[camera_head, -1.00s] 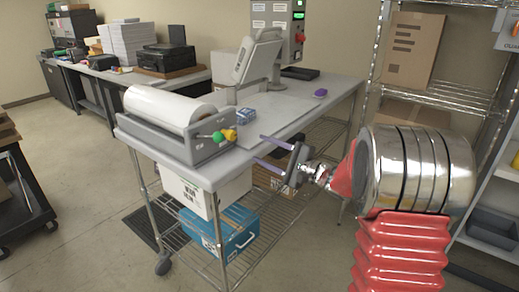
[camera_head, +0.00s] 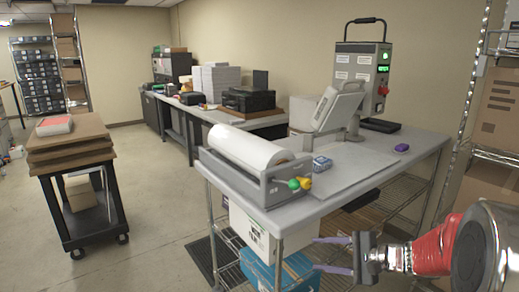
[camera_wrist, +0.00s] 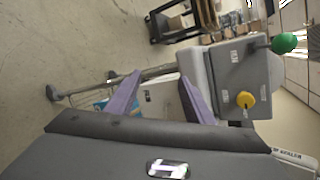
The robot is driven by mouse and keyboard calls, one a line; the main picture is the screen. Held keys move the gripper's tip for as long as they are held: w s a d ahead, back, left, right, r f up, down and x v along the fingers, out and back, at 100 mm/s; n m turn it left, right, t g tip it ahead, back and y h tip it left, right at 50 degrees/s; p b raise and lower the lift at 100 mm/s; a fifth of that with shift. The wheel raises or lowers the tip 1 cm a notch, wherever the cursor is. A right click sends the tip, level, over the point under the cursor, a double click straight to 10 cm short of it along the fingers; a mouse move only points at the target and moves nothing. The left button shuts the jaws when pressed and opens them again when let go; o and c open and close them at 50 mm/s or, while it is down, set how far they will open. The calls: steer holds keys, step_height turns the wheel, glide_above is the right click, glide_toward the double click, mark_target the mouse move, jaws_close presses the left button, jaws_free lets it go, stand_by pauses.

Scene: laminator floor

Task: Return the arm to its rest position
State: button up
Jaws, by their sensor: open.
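My gripper (camera_head: 333,255) is at the lower right of the head view, in front of the steel table's near edge and below its top. Its two purple fingers are spread apart with nothing between them. In the wrist view my gripper (camera_wrist: 160,95) also shows open, with the table's leg and lower shelf beyond it. My arm reaches in from the right edge; its base is out of the picture.
The steel table (camera_head: 350,185) holds a laminator (camera_head: 262,170) with a white roll and green and yellow knobs. A control box (camera_head: 362,75) stands behind. A blue crate (camera_head: 275,272) sits below. A black cart (camera_head: 88,225) stands left; open floor (camera_head: 160,190) lies between.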

steer(key=s+a+f+n+g+h, duration=0.1)
steer(key=s+n+g+h, duration=0.2)
steer(key=s, duration=0.6)
steer(key=s+a+f+n+g+h, duration=0.1)
steer(key=s+a+n+g+h, duration=0.2)
steer(key=s, duration=0.6)
steer(key=s+d+r+n+t+h, duration=0.1)
steer(key=s+r+n+t+h, duration=0.2)
steer(key=s+r+n, duration=0.4)
steer(key=s+r+h, duration=0.1)
steer(key=s, duration=0.2)
steer(key=shift+s+d+n, duration=0.2)
steer(key=shift+d+n, duration=0.05)
steer(key=shift+n, duration=0.05)
steer(key=shift+r, duration=0.1)
